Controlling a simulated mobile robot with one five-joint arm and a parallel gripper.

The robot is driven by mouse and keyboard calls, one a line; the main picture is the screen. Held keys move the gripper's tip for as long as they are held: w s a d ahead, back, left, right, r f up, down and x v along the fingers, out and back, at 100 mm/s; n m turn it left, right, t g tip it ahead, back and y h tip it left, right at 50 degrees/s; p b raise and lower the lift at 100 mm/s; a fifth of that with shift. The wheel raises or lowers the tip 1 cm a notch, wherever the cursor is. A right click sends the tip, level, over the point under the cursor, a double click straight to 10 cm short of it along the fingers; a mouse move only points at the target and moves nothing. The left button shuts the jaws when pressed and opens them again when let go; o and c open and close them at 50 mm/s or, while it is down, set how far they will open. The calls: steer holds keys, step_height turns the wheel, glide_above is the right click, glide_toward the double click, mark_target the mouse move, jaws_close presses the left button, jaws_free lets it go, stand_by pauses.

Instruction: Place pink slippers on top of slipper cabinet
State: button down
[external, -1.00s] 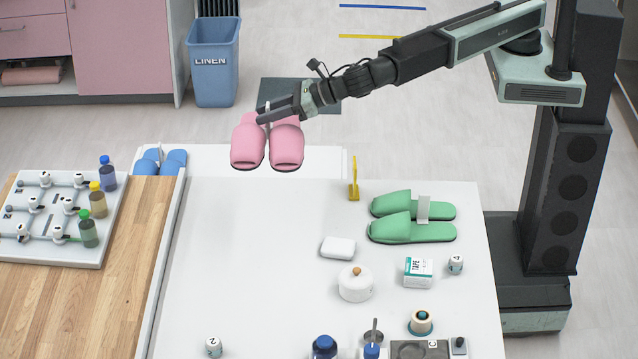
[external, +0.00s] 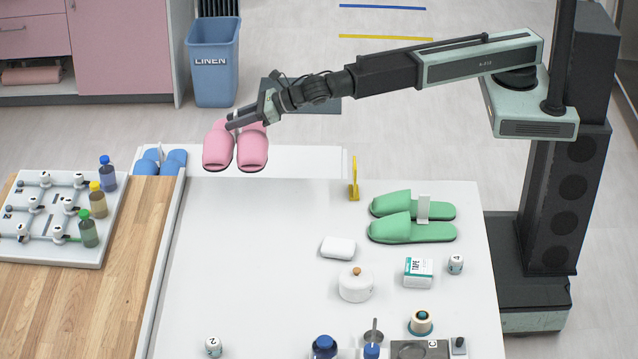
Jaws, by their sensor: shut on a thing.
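The pink slippers (external: 252,152) hang side by side in the air, toes toward the camera. My gripper (external: 238,118) is shut on them at their upper ends, where a small light piece shows between them. Below and around them is a white surface behind the table, which looks like the slipper cabinet top (external: 310,162). The slippers appear over its left-middle part; the exact gap beneath them cannot be told. Blue slippers (external: 172,161) are at the left end of this white top, partly hidden by the wooden counter.
Green slippers (external: 412,217) lie on the white table (external: 250,260), near a yellow upright piece (external: 354,180). A soap-like white block (external: 338,247), a lidded jar (external: 356,284) and a tape box (external: 418,272) stand nearby. A blue linen bin (external: 213,65) stands behind.

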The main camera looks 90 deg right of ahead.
steer(key=w+d+f+b, duration=0.2)
steer(key=d+f+b, duration=0.5)
steer(key=d+f, duration=0.2)
steer(key=w+d+f+b, duration=0.2)
steer(key=d+f+b, duration=0.6)
steer(key=d+f, duration=0.1)
steer(key=shift+w+d+f+m+h+b, duration=0.15)
steer(key=shift+w+d+m+h+b, duration=0.15)
steer(key=shift+w+d, duration=0.15)
step_height(320, 180, down, 8)
steer(key=b, duration=0.8)
steer(key=shift+f, duration=0.15)
steer(key=shift+r, duration=0.25)
steer(key=shift+f, duration=0.2)
steer(key=c, duration=1.1)
jaws_free()
steer(key=shift+r, duration=0.15)
steer(key=p+v, duration=0.4)
steer(key=v, duration=0.8)
steer(key=shift+s+p, duration=0.1)
steer(key=shift+p, duration=0.25)
